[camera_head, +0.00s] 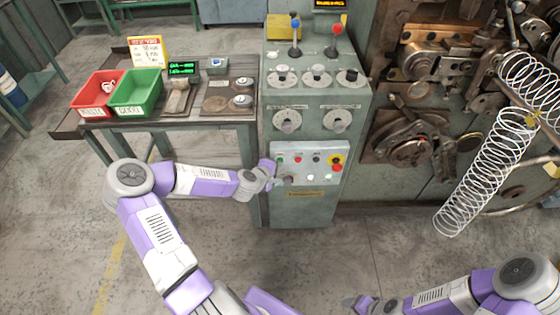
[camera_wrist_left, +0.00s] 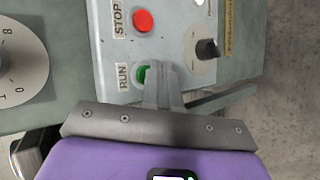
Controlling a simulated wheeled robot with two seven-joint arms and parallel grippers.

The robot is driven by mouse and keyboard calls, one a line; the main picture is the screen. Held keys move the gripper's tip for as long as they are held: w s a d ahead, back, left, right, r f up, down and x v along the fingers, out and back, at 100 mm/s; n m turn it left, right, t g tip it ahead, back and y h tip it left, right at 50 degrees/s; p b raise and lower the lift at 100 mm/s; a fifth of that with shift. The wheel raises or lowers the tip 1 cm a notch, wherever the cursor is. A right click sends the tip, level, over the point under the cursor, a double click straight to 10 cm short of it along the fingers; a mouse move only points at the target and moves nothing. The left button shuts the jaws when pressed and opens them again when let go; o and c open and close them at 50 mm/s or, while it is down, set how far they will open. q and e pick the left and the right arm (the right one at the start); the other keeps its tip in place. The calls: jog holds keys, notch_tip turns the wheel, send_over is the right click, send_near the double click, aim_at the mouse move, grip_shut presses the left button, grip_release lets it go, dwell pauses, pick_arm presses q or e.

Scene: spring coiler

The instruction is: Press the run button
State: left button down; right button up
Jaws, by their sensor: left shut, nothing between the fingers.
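The green run button (camera_wrist_left: 142,74) sits on the light grey button panel (camera_wrist_left: 115,50), beside a label reading RUN. The panel (camera_head: 310,150) is on the front of the green control cabinet in the head view. My left gripper (camera_wrist_left: 160,72) is shut and empty, with its fingertips right at the run button and covering part of it. I cannot tell whether they touch it. In the head view my left gripper (camera_head: 271,168) is at the panel's left edge. My right gripper (camera_head: 358,301) is low in the head view, away from the panel; its jaws are too small to judge.
A red stop button (camera_wrist_left: 143,20) and a black selector knob (camera_wrist_left: 207,49) are close to the run button. Dials and levers are higher on the cabinet (camera_head: 312,100). A bench with red (camera_head: 95,112) and green bins stands left; a coil spring (camera_head: 475,185) hangs right.

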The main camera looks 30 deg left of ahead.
pick_arm(q)
jog(key=shift+s+d, duration=0.2)
jog(key=shift+s, duration=0.15)
jog(key=shift+s+d, duration=0.45)
jog(key=shift+s, duration=0.25)
jog(key=shift+s+d, duration=0.4)
jog(key=shift+s, duration=0.35)
jog(key=shift+s+d, duration=0.45)
jog(key=shift+s, duration=0.25)
